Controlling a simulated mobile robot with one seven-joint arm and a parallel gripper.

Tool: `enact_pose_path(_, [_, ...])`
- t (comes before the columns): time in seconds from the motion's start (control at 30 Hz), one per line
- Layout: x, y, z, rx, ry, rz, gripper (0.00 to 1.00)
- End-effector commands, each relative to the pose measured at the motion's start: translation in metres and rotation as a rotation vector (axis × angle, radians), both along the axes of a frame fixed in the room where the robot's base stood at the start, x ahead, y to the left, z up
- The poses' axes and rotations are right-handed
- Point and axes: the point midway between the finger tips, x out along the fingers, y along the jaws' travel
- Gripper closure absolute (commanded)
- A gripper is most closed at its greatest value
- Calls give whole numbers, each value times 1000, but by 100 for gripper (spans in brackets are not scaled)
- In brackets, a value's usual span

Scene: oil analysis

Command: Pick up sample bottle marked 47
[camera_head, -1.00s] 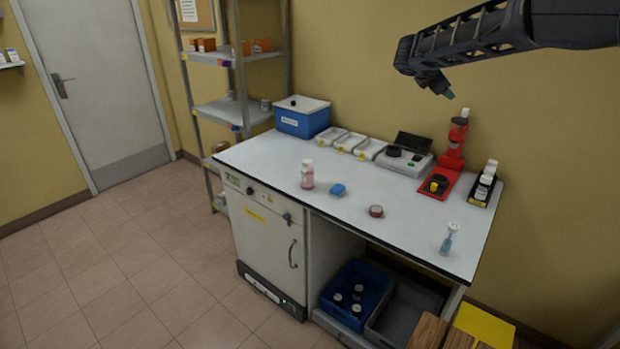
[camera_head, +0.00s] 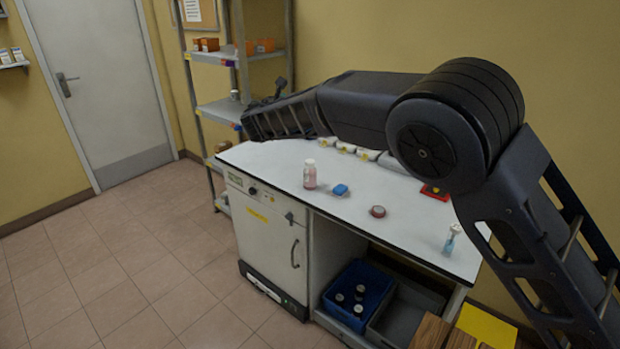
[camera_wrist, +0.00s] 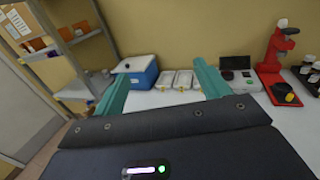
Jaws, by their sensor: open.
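No number 47 can be read on any bottle. Several dark-capped bottles (camera_head: 359,291) stand in a blue crate (camera_head: 325,303) under the bench. A pinkish bottle with a white cap (camera_head: 310,176) stands on the bench (camera_head: 265,163). White-capped bottles (camera_wrist: 308,66) stand in a dark rack at the right edge of the wrist view; my arm hides this rack in the head view. My gripper (camera_wrist: 161,72) shows two teal fingers spread apart with nothing between them. It faces the back of the bench, near the blue box (camera_wrist: 143,76).
White trays (camera_wrist: 164,80) and a grey instrument (camera_wrist: 236,69) line the back. A red stand (camera_wrist: 272,62) is at right. A shelf rack (camera_head: 218,110) stands left.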

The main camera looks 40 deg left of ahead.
Motion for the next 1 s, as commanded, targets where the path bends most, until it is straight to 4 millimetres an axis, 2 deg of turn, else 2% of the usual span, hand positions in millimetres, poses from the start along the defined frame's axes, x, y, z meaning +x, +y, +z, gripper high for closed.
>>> enact_pose_path(0.03, [5,-3,-23,-11,1,-8,25])
enact_pose_path(0.37, [6,-4,-129,-10,1,-9,25])
enact_pose_path(0.47, [6,-4,-170,-10,2,-9,25])
enact_pose_path(0.6, [6,-4,-239,-11,1,-9,25])
enact_pose_path(0.7, [7,-4,-279,-8,2,-9,25])
enact_pose_path(0.83, [7,-4,-313,-5,3,-9,25])
enact_pose_path(1.0, [8,-4,-330,-1,4,-9,25])
